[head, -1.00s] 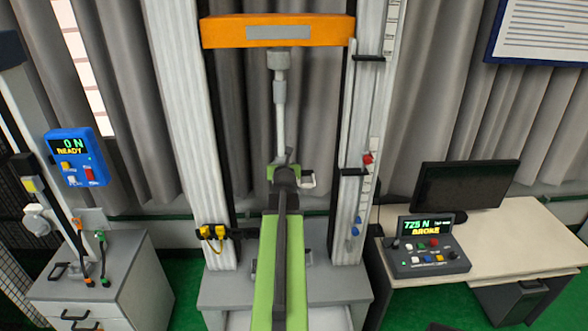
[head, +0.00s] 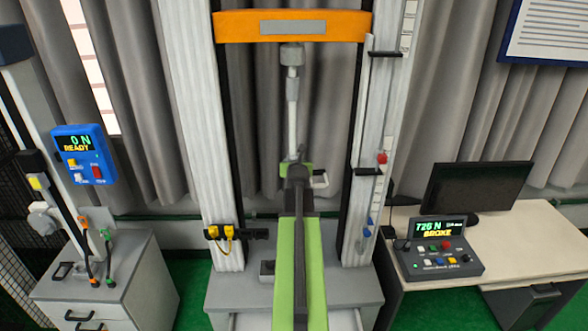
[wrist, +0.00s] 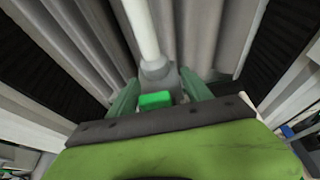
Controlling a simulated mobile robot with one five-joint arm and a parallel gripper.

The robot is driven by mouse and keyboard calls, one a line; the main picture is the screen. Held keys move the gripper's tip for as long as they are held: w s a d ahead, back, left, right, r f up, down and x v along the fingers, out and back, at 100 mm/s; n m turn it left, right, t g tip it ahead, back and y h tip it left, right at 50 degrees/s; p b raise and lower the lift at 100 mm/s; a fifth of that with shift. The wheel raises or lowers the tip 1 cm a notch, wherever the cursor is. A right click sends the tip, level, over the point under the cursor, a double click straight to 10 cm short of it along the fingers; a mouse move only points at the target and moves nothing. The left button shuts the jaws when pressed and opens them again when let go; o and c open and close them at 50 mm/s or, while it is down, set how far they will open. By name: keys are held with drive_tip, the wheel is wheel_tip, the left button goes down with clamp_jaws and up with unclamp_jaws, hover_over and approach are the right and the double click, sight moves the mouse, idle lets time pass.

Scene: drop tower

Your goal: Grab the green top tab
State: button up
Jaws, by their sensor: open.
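The green top tab (wrist: 155,100) shows in the wrist view as a small bright green block below a grey grip (wrist: 157,76) on a pale rod. My gripper (wrist: 159,79) is open, with one finger to each side of the tab. A gap shows on both sides, and the fingers do not visibly press on it. In the head view my green and dark arm reaches up toward the grip under the rod (head: 292,125) and hides the tab and most of the gripper.
The orange crosshead (head: 345,27) spans two pale columns above. A control box (head: 437,250) reading BROKE stands on the desk at right. A blue READY box (head: 85,155) hangs above a cabinet at left.

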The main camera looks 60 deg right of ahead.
drive_tip(key=shift+s+r, duration=0.1)
drive_tip(key=shift+s, duration=0.1)
drive_tip(key=shift+w+a, duration=0.1)
drive_tip(key=shift+w, duration=0.3)
drive_tip(key=c, duration=0.6)
drive_tip(key=shift+a, duration=0.1)
clamp_jaws()
